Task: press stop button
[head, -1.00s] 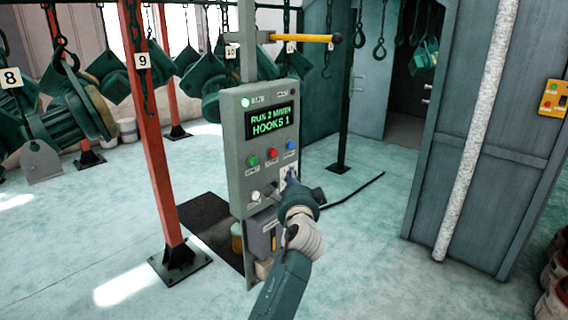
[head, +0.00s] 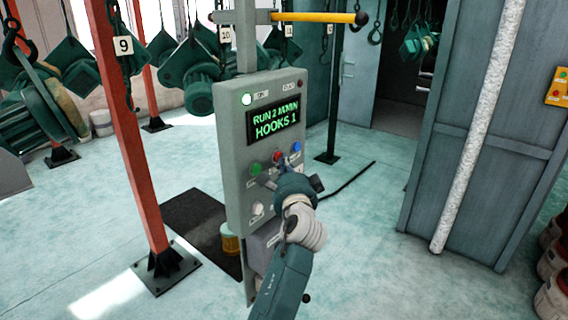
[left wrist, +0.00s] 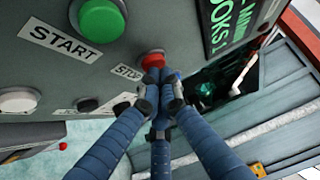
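The red stop button (head: 277,156) sits on the grey control panel (head: 233,168), between a green and a blue button. In the left wrist view the red button (left wrist: 153,57) is above the "STOP" label (left wrist: 127,71). My left gripper (head: 278,172) is just in front of the panel, right below the red button. In the left wrist view its fingers (left wrist: 160,80) are drawn together, empty, with the tips over the button's lower edge. I cannot tell whether they touch it. My right gripper is not in view.
The green start button (left wrist: 102,20) and a white knob (left wrist: 18,99) are close by. A red post (head: 136,140) stands left of the panel. Open floor lies right of it.

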